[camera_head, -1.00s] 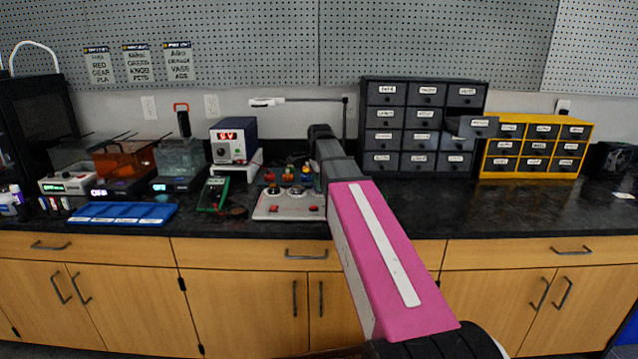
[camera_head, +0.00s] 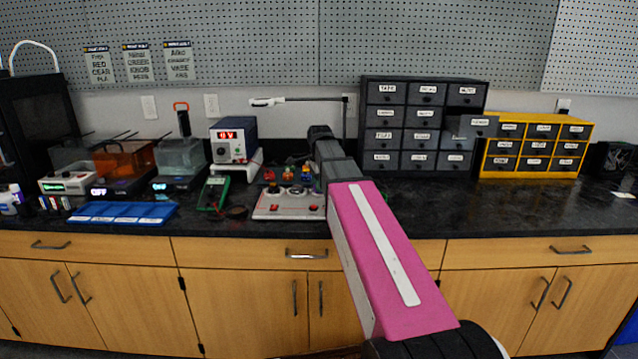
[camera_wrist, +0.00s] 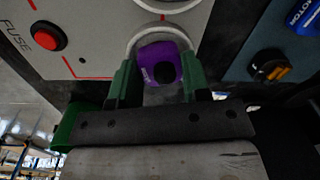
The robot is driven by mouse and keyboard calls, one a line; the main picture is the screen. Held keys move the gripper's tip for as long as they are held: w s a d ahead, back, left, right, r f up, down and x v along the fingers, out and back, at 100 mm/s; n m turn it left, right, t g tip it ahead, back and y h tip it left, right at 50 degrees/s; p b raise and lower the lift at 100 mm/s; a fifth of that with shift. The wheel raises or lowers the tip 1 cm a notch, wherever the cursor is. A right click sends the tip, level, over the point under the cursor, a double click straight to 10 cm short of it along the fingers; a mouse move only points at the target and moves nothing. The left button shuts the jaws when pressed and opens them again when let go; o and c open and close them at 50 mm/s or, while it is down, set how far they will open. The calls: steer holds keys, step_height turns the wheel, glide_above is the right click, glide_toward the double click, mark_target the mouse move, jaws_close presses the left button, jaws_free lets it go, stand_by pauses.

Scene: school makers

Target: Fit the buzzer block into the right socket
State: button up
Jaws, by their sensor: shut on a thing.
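The buzzer block (camera_wrist: 159,60) is purple with a black round spot and small pale lettering. In the wrist view my gripper (camera_wrist: 157,72) is shut on it, with a green finger on each side. A pale round socket rim (camera_wrist: 137,38) arcs around the far side of the block; I cannot tell whether the block is seated in it or just above it. Another round socket (camera_wrist: 168,3) is cut off by the top edge. The socket board (camera_head: 275,211) is the grey panel on the counter in the head view, where my arm hides the gripper and block.
A red FUSE button (camera_wrist: 48,37) is on the panel at left. A black and orange knob (camera_wrist: 270,66) and a blue MOTOR block (camera_wrist: 305,14) are at right. A green multimeter (camera_head: 213,193) and blue tray (camera_head: 122,213) lie left of the board.

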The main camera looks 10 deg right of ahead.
steer(key=shift+f, duration=0.25)
steer(key=o, duration=0.6)
steer(key=shift+s+r, duration=0.15)
steer(key=shift+r, duration=2.6)
steer(key=shift+s+r, duration=0.15)
steer(key=shift+r, duration=2.6)
